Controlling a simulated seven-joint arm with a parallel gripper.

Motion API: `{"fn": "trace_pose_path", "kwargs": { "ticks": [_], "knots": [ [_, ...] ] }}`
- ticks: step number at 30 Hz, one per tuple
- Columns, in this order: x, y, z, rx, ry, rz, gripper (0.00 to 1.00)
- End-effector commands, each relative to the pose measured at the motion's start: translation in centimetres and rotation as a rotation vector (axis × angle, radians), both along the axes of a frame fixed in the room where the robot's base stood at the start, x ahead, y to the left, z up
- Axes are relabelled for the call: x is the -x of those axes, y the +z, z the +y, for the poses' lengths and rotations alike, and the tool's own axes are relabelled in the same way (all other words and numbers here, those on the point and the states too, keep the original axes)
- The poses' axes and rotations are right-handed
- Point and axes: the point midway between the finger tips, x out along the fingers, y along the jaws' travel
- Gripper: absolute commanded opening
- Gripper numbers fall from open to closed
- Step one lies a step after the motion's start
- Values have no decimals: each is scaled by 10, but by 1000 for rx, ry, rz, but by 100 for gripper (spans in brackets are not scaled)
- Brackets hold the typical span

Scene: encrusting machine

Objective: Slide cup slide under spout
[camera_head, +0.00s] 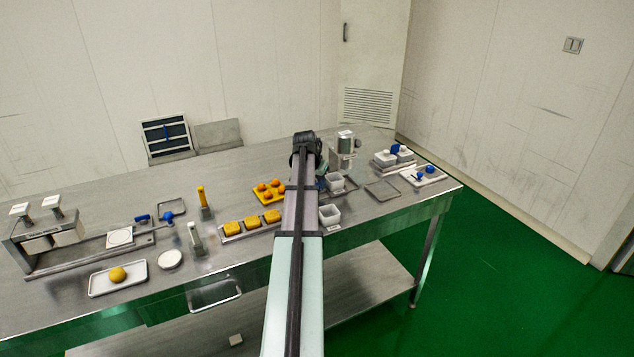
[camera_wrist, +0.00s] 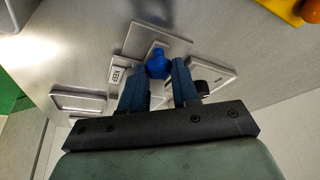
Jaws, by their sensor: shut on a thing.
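My gripper (camera_wrist: 159,75) has dark blue fingers, shut on a bright blue knob (camera_wrist: 158,63) in the wrist view. The knob sits in front of a flat grey plate (camera_wrist: 135,38); I take it to be the cup slide's knob. In the head view my arm hides most of the gripper and the slide. A white square cup (camera_head: 336,182) stands just right of the arm, near the silver spout unit (camera_head: 346,148). Whether the cup is directly under the spout cannot be told. A second white cup (camera_head: 329,214) stands nearer the front edge.
A yellow tray (camera_head: 254,192) with orange balls is left of my arm. An empty shallow tray (camera_head: 382,190) lies right of the cups. White units with blue knobs (camera_head: 395,157) stand at the right end. Bare table shows around the empty tray.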

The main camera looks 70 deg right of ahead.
Motion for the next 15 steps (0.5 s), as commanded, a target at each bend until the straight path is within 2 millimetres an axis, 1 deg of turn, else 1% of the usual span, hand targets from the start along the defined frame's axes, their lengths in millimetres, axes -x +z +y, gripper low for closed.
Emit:
{"fn": "trace_pose_path", "kwargs": {
  "ticks": [7, 11, 15],
  "knots": [
    [2, 0, -3, 0, -1, 0, 0],
    [13, 0, -15, 0, -3, 0, 0],
    [29, 1, -31, 0, -3, -1, 0]
  ]
}}
